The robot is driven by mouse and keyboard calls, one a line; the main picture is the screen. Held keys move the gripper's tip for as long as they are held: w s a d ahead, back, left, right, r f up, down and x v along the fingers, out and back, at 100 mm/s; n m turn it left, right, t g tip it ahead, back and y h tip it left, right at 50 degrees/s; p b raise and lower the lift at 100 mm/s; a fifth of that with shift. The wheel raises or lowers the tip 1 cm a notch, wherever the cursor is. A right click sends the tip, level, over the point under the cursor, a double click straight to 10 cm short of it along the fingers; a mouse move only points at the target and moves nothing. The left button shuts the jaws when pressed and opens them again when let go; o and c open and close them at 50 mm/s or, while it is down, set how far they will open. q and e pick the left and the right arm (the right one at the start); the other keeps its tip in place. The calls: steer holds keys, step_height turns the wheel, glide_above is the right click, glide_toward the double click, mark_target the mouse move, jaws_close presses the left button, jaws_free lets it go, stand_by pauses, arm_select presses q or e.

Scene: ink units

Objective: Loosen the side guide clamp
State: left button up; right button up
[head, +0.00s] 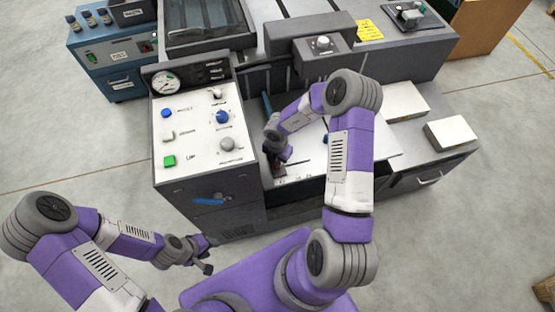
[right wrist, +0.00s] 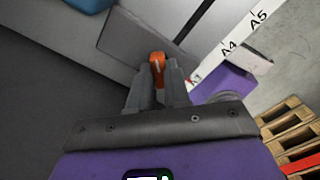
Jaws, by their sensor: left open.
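The side guide clamp shows as a small orange lever (right wrist: 157,62) in the right wrist view, on a grey plate beside the white paper-size scale. My right gripper (right wrist: 158,82) has one finger on each side of the lever, and the narrow gap between them is filled with orange, so it looks shut on it. In the head view my right gripper (head: 274,150) reaches down onto the machine's feed table, and the lever is mostly hidden there. My left gripper (head: 211,255) is open and empty, low in front of the control cabinet.
The control panel (head: 196,130) with gauge, knobs and buttons stands left of the feed table. Paper stacks (head: 403,101) and (head: 450,132) lie to the right. A blue unit (head: 112,52) stands at back left. A wooden pallet (right wrist: 290,125) is on the floor. The floor at left is clear.

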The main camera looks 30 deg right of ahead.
jaws_close()
